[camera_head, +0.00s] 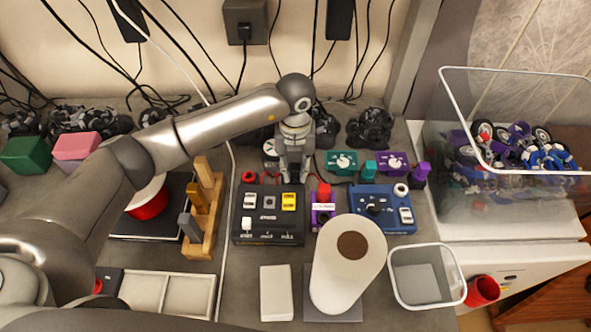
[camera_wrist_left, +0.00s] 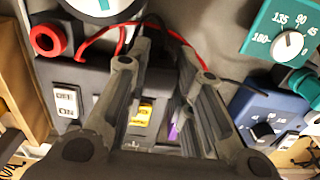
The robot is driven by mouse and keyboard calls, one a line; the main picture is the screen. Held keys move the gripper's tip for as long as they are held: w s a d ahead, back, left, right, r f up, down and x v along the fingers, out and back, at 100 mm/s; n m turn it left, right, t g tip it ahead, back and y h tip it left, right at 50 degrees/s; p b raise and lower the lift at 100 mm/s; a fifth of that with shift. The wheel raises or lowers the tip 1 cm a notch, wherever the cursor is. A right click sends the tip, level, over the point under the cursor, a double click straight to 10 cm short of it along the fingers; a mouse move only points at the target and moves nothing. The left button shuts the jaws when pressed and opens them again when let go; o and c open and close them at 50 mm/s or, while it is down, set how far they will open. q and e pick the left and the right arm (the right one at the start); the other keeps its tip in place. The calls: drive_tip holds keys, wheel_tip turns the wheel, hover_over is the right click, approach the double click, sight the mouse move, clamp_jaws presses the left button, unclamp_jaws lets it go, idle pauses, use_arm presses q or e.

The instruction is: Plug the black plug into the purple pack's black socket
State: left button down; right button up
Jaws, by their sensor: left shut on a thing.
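The purple pack (camera_head: 318,222) stands between the black control box and the blue box, with a red block-like part (camera_head: 323,192) at its top. My left gripper (camera_head: 293,180) points down just left of the pack's far end, above the black box's far right corner. In the left wrist view, its fingers (camera_wrist_left: 163,75) are shut on what seems to be the black plug, which is mostly hidden; a black cable runs in behind them. A sliver of purple (camera_wrist_left: 172,132) shows between the fingers. My right gripper is not in view.
The black control box (camera_head: 268,238) and blue box (camera_head: 410,226) flank the pack closely. Teal (camera_head: 342,174) and purple (camera_head: 392,174) dial units stand behind. A paper roll (camera_head: 335,285) stands in front. Red and black cables (camera_wrist_left: 100,35) lie near the fingers.

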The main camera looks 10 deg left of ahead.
sight(295, 167)
use_arm(q)
drive_tip(key=shift+r+p, duration=0.6)
drive_tip(key=shift+r, duration=0.5)
drive_tip(key=shift+r+p, duration=0.75)
drive_tip(key=shift+r, duration=0.85)
